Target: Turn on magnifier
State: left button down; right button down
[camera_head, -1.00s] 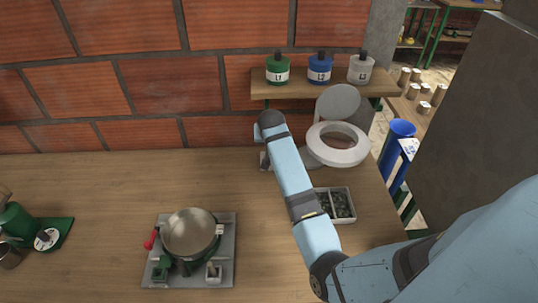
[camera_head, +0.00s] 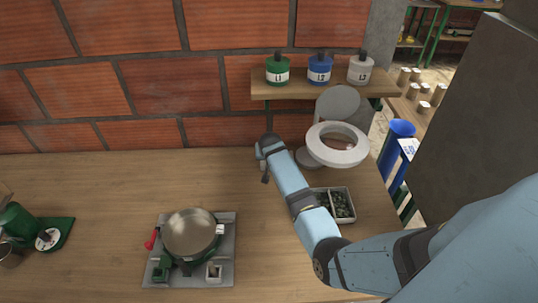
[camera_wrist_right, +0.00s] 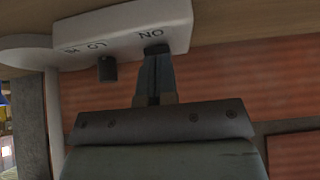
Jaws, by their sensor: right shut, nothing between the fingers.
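The magnifier (camera_head: 337,144) is a white ring lamp with a round grey lid tilted up behind it. It stands at the back right of the wooden table in the head view. The wrist view shows its white control panel (camera_wrist_right: 120,35), with upside-down lettering including "ON" and a dark knob (camera_wrist_right: 107,69). My right gripper (camera_wrist_right: 155,52) is shut and empty, its fingertips at the dark spot beside "ON". I cannot tell whether they press it. In the head view my right wrist mostly hides this gripper (camera_head: 265,178), left of the ring. My left gripper is out of view.
A divided tray (camera_head: 343,204) of dark green pieces lies beside my right forearm. A metal pot (camera_head: 191,233) on a grey base stands front left. A shelf (camera_head: 325,88) with three labelled jars hangs above the magnifier. The table's left middle is clear.

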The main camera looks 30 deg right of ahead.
jog(key=shift+s+a+f+t+b, duration=0.1)
jog(key=shift+s+f+t+b, duration=0.15)
jog(key=shift+f+b, duration=0.3)
jog(key=shift+t+h, duration=0.35)
jog(key=shift+h, duration=0.05)
jog(key=shift+r, duration=0.15)
jog(key=shift+r+p, duration=0.75)
jog(key=shift+p, duration=0.2)
